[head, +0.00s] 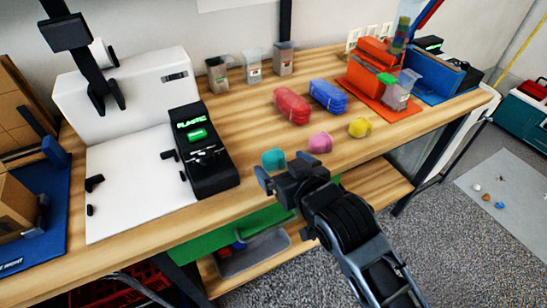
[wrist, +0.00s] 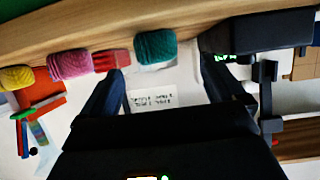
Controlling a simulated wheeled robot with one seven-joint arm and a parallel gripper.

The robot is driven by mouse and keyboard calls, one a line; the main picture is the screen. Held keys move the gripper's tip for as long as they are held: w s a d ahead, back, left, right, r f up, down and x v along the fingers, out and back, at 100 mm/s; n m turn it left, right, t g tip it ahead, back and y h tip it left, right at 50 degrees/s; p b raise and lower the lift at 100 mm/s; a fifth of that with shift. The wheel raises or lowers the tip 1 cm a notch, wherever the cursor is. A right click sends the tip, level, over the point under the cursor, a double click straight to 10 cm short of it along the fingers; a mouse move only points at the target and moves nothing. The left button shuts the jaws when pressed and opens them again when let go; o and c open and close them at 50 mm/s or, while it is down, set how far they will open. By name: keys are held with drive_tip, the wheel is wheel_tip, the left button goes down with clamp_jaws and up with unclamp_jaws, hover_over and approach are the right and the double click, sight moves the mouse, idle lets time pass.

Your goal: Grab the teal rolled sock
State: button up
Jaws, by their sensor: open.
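The teal rolled sock (head: 273,158) lies near the front edge of the wooden table, just beyond my gripper (head: 282,172) in the head view. In the wrist view the teal sock (wrist: 156,47) shows between the two dark fingers of my gripper (wrist: 163,68), nearer the left finger. My gripper is open and empty at the table's front edge. Whether the fingers are beside the sock or still short of it, I cannot tell. A pink rolled sock (head: 320,142) and a yellow one (head: 360,127) lie to its right in the head view.
A black device with a green display (head: 203,150) stands left of the teal sock. Red (head: 292,106) and blue (head: 328,96) packages lie behind the socks. Small clear bins (head: 252,68) stand at the back. Bare wood surrounds the teal sock.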

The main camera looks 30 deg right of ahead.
sight(271, 154)
drive_tip(key=x, duration=0.3)
drive_tip(key=p+x, duration=0.1)
drive_tip(key=x, duration=0.3)
drive_tip(key=shift+w+d+f, duration=0.1)
drive_tip(key=shift+w+d, duration=0.15)
drive_tip(key=shift+w, duration=0.05)
drive_tip(key=c, duration=1)
